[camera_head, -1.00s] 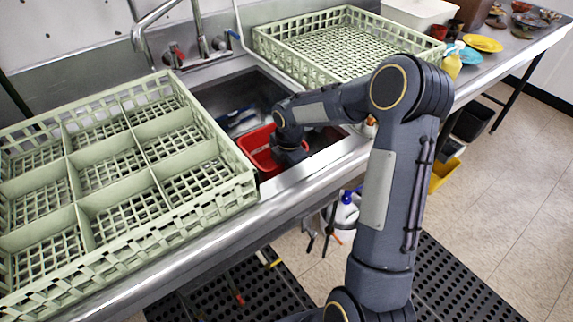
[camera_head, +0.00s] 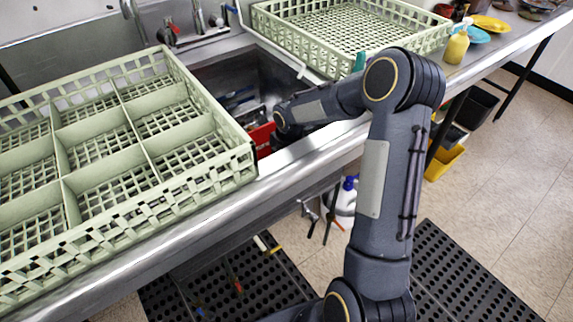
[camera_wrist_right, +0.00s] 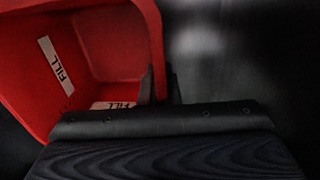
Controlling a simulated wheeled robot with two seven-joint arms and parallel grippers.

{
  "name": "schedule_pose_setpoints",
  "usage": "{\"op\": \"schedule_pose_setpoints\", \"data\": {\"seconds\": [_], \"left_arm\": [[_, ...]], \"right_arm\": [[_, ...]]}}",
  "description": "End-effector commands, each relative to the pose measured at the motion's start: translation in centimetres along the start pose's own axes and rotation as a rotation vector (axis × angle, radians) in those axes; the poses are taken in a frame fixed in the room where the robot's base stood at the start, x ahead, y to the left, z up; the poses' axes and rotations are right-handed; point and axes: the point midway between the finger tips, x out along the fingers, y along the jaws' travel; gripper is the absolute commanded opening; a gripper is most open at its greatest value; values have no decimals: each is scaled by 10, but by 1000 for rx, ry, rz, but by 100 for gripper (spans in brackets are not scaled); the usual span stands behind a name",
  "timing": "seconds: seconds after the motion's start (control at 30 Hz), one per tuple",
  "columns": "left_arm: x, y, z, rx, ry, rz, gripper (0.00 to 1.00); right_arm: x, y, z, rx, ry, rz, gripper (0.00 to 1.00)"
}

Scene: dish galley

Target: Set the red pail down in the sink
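The red pail (camera_head: 262,139) is inside the sink basin (camera_head: 240,75), close to its front wall. Only a part of it shows past my right wrist and the green rack. In the right wrist view, the pail (camera_wrist_right: 105,45) is seen from above, empty, with white "FILL" labels inside. My right gripper (camera_wrist_right: 160,86) has one finger on each side of the pail's wall and appears shut on it. In the head view my right wrist hides these fingers. I cannot tell whether the pail touches the sink floor. My left gripper is not in view.
A green divided rack (camera_head: 125,150) stands on the counter left of the sink. Another green rack (camera_head: 350,35) stands to the right. The faucet (camera_head: 200,22) is behind the sink. Some blue and grey items (camera_head: 238,99) lie in the basin. A yellow bottle (camera_head: 457,46) stands farther right.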

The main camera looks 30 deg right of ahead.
Motion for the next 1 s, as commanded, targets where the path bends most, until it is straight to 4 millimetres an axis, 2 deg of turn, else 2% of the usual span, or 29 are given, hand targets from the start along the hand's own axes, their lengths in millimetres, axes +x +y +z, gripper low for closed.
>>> {"op": "schedule_pose_setpoints", "data": {"seconds": [0.07, 0.3, 0.53, 0.63, 1.0], "left_arm": [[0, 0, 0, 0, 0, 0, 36], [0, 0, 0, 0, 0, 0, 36], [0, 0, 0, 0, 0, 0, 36], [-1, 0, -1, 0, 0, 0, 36], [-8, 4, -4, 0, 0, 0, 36]], "right_arm": [[0, 0, 0, 0, 0, 1, 0], [0, 0, 0, 0, 0, 1, 28], [0, 0, 0, 0, 0, -1, 28], [-6, 0, 0, 0, 0, 1, 28], [-65, 1, 0, 0, -1, 4, 28]]}}
